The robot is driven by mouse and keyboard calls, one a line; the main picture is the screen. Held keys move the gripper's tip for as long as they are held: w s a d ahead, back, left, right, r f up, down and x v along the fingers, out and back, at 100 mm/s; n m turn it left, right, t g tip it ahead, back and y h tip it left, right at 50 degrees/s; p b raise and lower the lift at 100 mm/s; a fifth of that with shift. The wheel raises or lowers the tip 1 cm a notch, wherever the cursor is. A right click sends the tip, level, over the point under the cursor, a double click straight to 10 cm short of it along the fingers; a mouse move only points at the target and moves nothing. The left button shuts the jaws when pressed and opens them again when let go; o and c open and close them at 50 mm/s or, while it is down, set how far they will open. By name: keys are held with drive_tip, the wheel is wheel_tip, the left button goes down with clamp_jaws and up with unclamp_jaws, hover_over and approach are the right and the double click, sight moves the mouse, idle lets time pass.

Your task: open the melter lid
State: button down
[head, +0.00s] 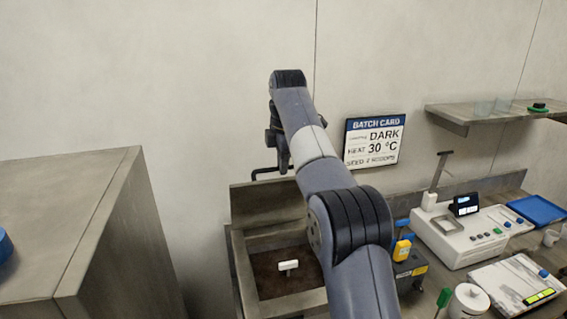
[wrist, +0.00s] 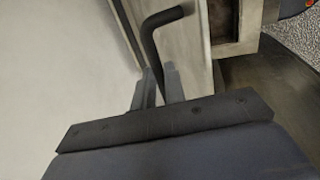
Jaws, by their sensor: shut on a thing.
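The melter (head: 238,262) is a grey box, left of centre and low in the head view, with a dark brown inside. Its lid (head: 262,200) stands raised at the back of the opening. A dark bent bar, the lid handle (head: 262,171), shows above the lid's top edge. In the wrist view the handle (wrist: 163,32) runs down between my fingers beside the pale lid panel (wrist: 188,45). My gripper (wrist: 157,85) is shut on the handle. In the head view my arm hides the right part of the lid and melter.
A white T-shaped piece (head: 288,266) shows inside the melter opening. A batch card (head: 374,140) hangs on the wall behind. A grey cabinet (head: 75,230) stands at the left. White devices (head: 468,236) and a wall shelf (head: 490,114) are at the right.

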drive_tip(key=c, duration=1.9)
unclamp_jaws()
drive_tip(key=shift+w+f, duration=0.15)
drive_tip(key=shift+f, duration=0.4)
drive_tip(key=shift+o, duration=0.8)
drive_tip(key=shift+w+a+f, duration=0.1)
drive_tip(key=shift+w+f, duration=0.1)
drive_tip(key=shift+w, duration=0.15)
drive_tip(key=shift+o, duration=0.9)
drive_tip(key=shift+w, duration=0.1)
drive_tip(key=shift+o, duration=0.4)
drive_tip(key=shift+s+r, duration=0.2)
drive_tip(key=shift+r, duration=0.05)
drive_tip(key=shift+s, duration=0.1)
